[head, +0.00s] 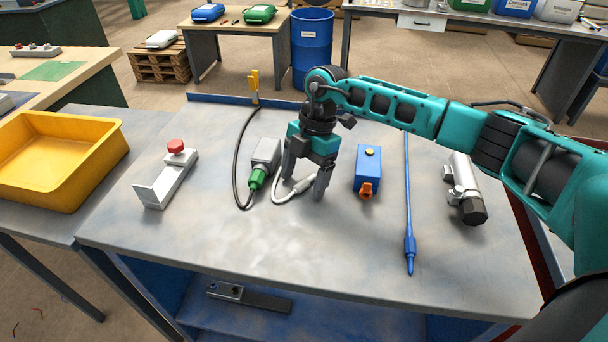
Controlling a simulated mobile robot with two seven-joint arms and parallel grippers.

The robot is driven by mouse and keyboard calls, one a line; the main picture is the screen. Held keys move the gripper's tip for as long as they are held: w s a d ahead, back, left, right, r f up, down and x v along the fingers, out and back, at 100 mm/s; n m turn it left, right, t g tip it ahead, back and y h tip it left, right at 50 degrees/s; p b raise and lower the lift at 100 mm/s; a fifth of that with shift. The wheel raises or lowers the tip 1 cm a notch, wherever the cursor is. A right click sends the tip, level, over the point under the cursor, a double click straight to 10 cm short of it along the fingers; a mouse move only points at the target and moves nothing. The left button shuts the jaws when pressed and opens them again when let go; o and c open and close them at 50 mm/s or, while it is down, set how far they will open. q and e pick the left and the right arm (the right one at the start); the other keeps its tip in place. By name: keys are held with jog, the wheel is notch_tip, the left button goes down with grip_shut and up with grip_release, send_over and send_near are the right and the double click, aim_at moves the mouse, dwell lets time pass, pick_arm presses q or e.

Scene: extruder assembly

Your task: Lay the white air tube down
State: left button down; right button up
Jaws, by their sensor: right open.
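The white air tube (283,199) lies curved on the grey metal table, just right of a green connector. Its upper part passes by my right gripper (303,184), whose fingers point down at the table and stand apart. The tube shows around and between the fingers, and part of it is hidden behind them. I cannot tell whether a finger touches it. My left gripper is not in view.
A grey block with a green connector (257,178) and black cable stands close left of the gripper. A blue box (368,168), a blue rod (408,205) and a silver cylinder (462,183) are to the right. A red-knobbed bracket (168,175) is left. The table's front is clear.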

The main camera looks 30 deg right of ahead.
notch_tip(320, 180, up, 3)
jog(key=p, duration=0.2)
jog(key=shift+f+p, duration=0.15)
jog(key=shift+p, duration=0.2)
notch_tip(320, 180, up, 2)
jog(key=shift+r+p, duration=0.2)
jog(key=shift+p, duration=0.65)
jog(key=shift+r, duration=0.95)
jog(key=shift+s, duration=0.1)
